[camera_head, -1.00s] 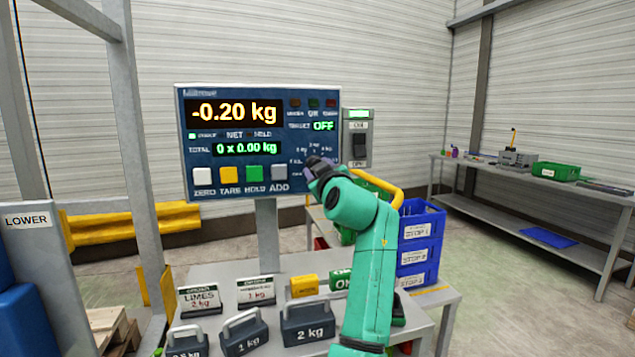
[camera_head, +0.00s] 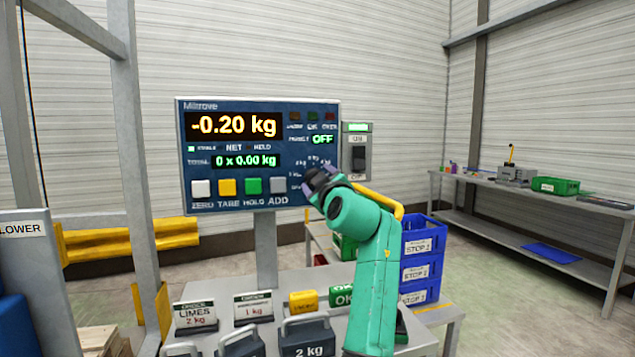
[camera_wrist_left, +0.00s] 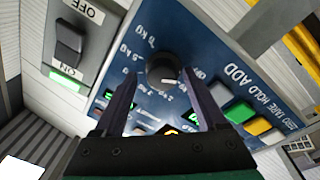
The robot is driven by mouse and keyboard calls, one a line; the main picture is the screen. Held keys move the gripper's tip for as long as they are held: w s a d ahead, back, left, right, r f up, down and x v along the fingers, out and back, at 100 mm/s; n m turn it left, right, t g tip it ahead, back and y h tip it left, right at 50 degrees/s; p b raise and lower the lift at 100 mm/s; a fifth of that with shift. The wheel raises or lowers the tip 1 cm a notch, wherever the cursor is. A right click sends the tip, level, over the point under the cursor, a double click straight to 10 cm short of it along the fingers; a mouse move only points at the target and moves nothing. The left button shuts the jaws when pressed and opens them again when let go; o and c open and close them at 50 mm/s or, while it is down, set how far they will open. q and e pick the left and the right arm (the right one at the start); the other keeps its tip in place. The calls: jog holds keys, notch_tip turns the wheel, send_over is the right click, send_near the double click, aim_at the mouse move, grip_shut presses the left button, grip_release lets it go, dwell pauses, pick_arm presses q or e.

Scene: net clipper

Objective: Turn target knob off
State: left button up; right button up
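The target knob (camera_wrist_left: 162,70) is a dark round knob with a light mark on the blue scale panel (camera_head: 188,150). Weight labels and an OFF label ring it in the left wrist view. My left gripper (camera_wrist_left: 159,76) is open at the knob, with one finger on each side of it in that view. I cannot tell whether the fingers touch it. In the head view my left gripper (camera_head: 315,178) covers the knob. The target readout (camera_head: 322,139) on the panel shows OFF in green. My right gripper is not in view.
A grey switch box (camera_head: 357,150) with an ON/OFF rocker stands right of the panel. Zero, tare, hold and add buttons (camera_head: 228,187) line the panel's bottom. Below are weights (camera_head: 307,335), signs and blue crates (camera_head: 424,240). A bench (camera_head: 560,197) stands at right.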

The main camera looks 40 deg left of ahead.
pick_arm(q)
jog(key=b+v, duration=0.4)
jog(key=v, duration=1)
jog(key=shift+f, duration=0.15)
jog(key=shift+d, duration=0.1)
